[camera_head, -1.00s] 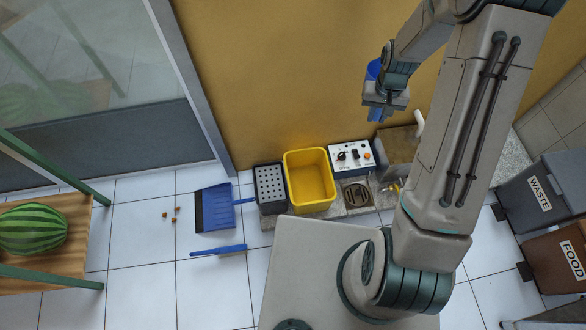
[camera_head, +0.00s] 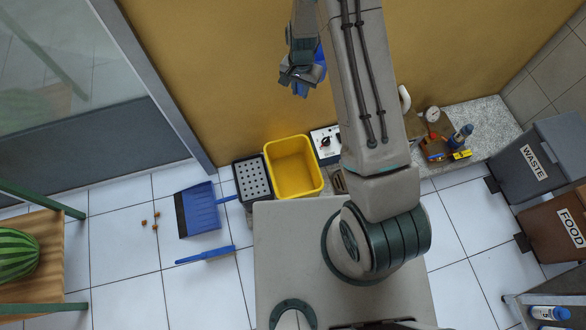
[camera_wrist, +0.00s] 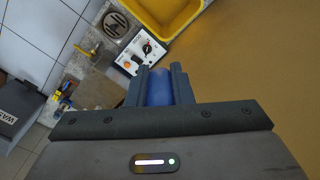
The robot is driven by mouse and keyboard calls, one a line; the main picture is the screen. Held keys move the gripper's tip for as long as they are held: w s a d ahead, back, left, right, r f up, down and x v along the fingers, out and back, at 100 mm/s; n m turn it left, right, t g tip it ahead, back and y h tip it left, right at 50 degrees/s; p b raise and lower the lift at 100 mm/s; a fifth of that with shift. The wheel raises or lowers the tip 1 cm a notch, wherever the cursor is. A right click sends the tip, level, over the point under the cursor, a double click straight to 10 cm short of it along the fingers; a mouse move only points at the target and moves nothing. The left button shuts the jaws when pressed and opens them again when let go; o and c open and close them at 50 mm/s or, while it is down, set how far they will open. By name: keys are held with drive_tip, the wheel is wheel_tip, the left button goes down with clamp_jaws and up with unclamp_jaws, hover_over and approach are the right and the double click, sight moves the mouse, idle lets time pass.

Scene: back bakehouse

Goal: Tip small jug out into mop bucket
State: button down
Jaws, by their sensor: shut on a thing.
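The mop bucket (camera_head: 316,183) is a yellow open-topped tub against the ochre wall; it looks empty. Part of it also shows at the top of the wrist view (camera_wrist: 188,24). My gripper (camera_head: 301,82) is up in front of the wall, above and beyond the bucket. It is shut on a blue thing, taken to be the small jug (camera_head: 319,60), which also shows between the fingers in the wrist view (camera_wrist: 159,88). The jug is mostly hidden by my gripper, so its tilt and contents cannot be told.
A dark perforated box (camera_head: 253,178) stands left of the bucket, and a white control box (camera_head: 325,143) right of it. A blue dustpan (camera_head: 203,211) and brush (camera_head: 206,255) lie on the tiles. Grey (camera_head: 545,160) and brown (camera_head: 556,226) bins stand at the right.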

drive_tip(key=a+f+m+b, duration=0.4)
drive_tip(key=a+f, duration=0.5)
drive_tip(key=f, duration=0.3)
drive_tip(key=s+a+f+m+b, duration=0.1)
drive_tip(key=a+f+m+b, duration=0.3)
drive_tip(key=f, duration=0.9)
drive_tip(key=a+f+m+b, duration=0.4)
drive_tip(key=a+f+b, duration=0.5)
drive_tip(key=a+f, duration=0.3)
drive_tip(key=shift+s+a+f+m, duration=0.15)
drive_tip(key=shift+a+f+m, duration=0.05)
drive_tip(key=shift+a, duration=0.55)
drive_tip(key=shift+s+a+f+m, duration=0.15)
drive_tip(key=shift+a+f+m, duration=0.05)
drive_tip(key=shift+a, duration=0.5)
drive_tip(key=shift+s+a+f+b, duration=0.2)
drive_tip(key=shift+a+f+b, duration=0.1)
drive_tip(key=shift+a, duration=0.1)
